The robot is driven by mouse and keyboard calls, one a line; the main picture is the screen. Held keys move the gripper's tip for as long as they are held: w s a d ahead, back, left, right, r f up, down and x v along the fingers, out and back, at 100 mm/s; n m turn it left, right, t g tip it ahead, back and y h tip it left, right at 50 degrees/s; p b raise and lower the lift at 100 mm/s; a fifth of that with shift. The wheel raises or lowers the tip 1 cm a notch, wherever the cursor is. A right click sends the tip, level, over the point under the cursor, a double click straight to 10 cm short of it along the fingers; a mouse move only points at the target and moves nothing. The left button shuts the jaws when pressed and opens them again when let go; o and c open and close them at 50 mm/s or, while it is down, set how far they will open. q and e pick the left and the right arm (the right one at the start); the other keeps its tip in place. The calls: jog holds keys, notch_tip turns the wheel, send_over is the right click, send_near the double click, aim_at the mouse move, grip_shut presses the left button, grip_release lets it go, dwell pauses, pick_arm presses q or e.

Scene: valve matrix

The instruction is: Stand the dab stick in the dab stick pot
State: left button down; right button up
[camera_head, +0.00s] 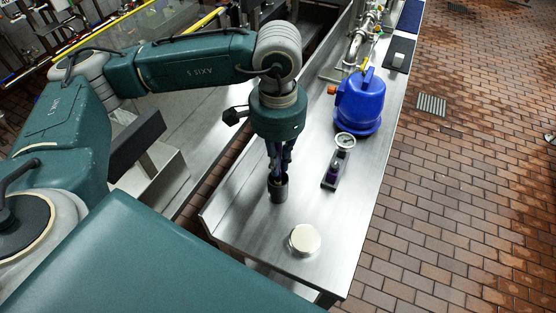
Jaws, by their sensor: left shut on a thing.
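My left gripper (280,168) points down over the near part of the steel bench. Its fingers are shut on the dab stick, which is mostly hidden between them. The dab stick pot (279,192) is a small dark cylinder standing upright on the bench, directly under the fingertips. The lower end of the stick appears to be at or inside the pot's mouth; I cannot tell how deep. My right gripper is not in view.
A round pale lidded tin (305,239) stands near the bench's front end. A dark block with a gauge (345,141) and a blue canister (360,103) are to the right. Metal valves (368,28) stand farther back. The steel bench (245,205) is clear left of the pot.

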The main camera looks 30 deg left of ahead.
pick_arm(q)
jog(key=c, duration=1.7)
grip_release()
jog(key=shift+r, duration=0.15)
notch_tip(320, 180, up, 12)
jog(key=shift+f, duration=0.1)
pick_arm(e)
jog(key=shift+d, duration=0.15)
